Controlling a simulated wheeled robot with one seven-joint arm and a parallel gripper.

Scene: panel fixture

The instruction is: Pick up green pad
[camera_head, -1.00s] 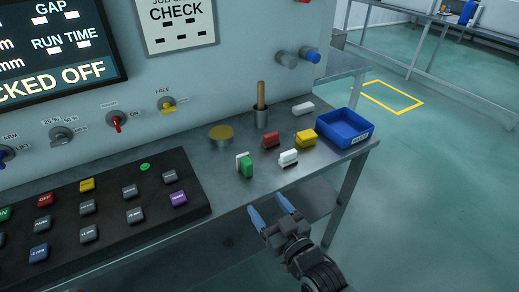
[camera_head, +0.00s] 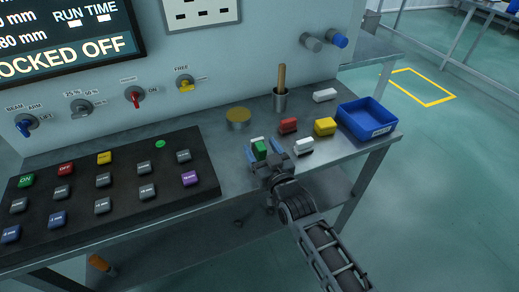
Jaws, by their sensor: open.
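The green pad (camera_head: 260,148) is a small block with a white part behind it, standing on the grey metal shelf (camera_head: 225,170). My gripper (camera_head: 263,151) is open, with its blue fingertips on the left and right of the green pad. My gripper's body covers the pad's lower front. I cannot tell whether the fingers touch the pad.
A white block (camera_head: 303,146) stands close to the right of my gripper. A brass-topped cylinder (camera_head: 238,119) and a metal cup (camera_head: 280,102) stand behind.

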